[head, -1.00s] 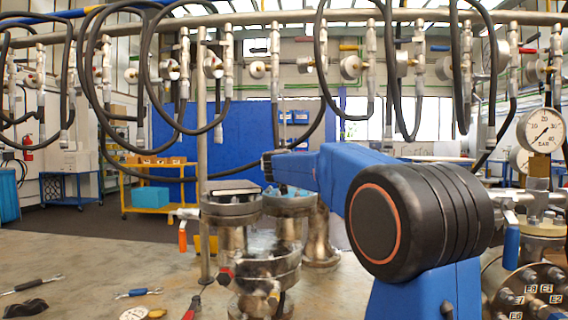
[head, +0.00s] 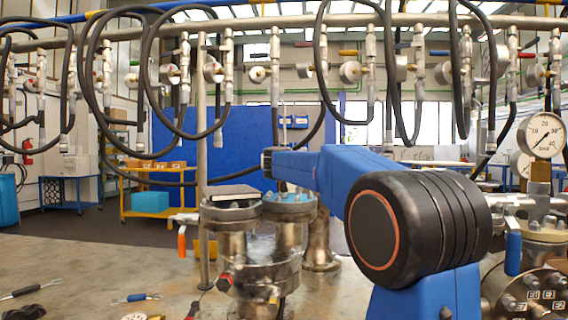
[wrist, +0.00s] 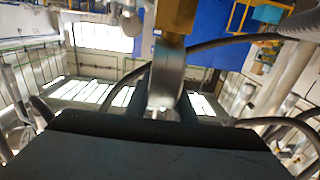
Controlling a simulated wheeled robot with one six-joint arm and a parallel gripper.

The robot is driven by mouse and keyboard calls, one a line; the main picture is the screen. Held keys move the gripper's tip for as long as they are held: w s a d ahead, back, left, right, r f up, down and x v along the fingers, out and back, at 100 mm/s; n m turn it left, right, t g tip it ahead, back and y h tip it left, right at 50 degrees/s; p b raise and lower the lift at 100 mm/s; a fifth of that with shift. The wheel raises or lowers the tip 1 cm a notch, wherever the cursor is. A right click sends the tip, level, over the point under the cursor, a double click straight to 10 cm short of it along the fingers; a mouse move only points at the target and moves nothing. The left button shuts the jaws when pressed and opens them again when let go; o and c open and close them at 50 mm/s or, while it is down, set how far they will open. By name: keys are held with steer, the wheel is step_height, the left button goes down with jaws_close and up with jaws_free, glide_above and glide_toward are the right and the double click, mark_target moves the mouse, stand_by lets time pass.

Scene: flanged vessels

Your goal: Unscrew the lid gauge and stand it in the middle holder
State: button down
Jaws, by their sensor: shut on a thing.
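In the wrist view my gripper (wrist: 165,112) is shut on a round silver gauge body (wrist: 165,88), seen edge-on, with a brass block (wrist: 176,18) at its far end. I take this to be the lid gauge; its dial face does not show. In the head view my forearm and dark wrist reach to the left above the flanged vessels, and the gripper and the held gauge are hidden there. I cannot make out the middle holder in either view.
Two flanged vessel tops (head: 290,206) stand below my wrist, one with a flat plate (head: 232,192) on it. Another gauge (head: 541,134) stands at the right by a blue-handled valve (head: 512,252). Hoses (head: 150,90) hang from a pipe behind. Tools lie on the surface at lower left.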

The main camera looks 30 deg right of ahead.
steer(key=shift+s+a+r, duration=0.1)
steer(key=shift+s+r, duration=0.1)
steer(key=shift+r, duration=0.5)
step_height(320, 180, up, 2)
steer(key=shift+s+a+r, duration=0.1)
steer(key=shift+r, duration=0.55)
steer(key=c, duration=2)
jaws_free()
steer(key=shift+f, duration=0.1)
steer(key=shift+c, duration=0.2)
